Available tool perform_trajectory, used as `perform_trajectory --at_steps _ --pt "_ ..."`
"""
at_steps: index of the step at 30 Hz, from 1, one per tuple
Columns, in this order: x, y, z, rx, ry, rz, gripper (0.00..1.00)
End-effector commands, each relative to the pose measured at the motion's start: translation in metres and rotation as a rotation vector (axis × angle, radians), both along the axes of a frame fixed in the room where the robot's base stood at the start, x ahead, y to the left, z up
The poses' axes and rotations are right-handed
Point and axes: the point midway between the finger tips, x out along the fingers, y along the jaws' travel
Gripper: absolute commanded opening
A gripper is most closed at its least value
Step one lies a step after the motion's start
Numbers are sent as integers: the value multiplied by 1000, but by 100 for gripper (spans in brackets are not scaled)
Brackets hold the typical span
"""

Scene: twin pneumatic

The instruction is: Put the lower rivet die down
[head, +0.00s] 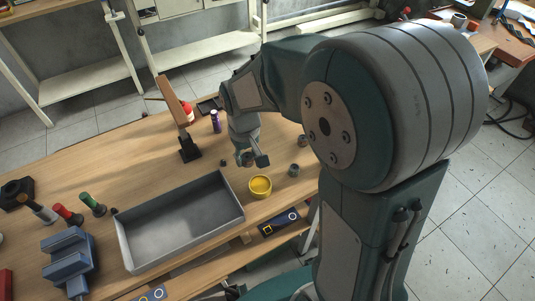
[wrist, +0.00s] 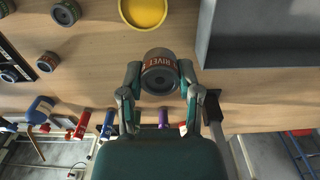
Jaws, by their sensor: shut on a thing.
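The lower rivet die (wrist: 158,80) is a short dark grey cylinder with an orange-red band lettered "RIVET" and a round recess in its facing end. My gripper (wrist: 159,78) is shut on it, one finger on each side. In the head view my gripper (head: 250,159) is over the wooden bench, behind the yellow dish (head: 260,186) and the grey tray; the die is small and partly hidden by the fingers there. I cannot tell whether the die touches the bench top.
The grey tray (head: 122,243) lies left of the dish. Small dark cylinders (head: 293,170) stand right of the dish. A purple bottle (head: 215,122) and an upright wooden-handled tool (head: 174,101) stand behind. A blue fixture (head: 68,258) is at far left.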

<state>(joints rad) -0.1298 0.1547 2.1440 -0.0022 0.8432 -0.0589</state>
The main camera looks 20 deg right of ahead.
Motion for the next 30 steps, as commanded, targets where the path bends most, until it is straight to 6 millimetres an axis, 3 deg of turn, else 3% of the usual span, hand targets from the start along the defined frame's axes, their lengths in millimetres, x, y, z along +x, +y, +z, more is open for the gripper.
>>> perform_trajectory --at_steps 7,15,23,30 --pt "46 -30 -24 4 3 -5 0" --pt "76 -45 -67 2 1 -2 0" --pt "89 -51 -83 2 0 -2 0" --pt "89 -52 -113 3 1 -1 0"
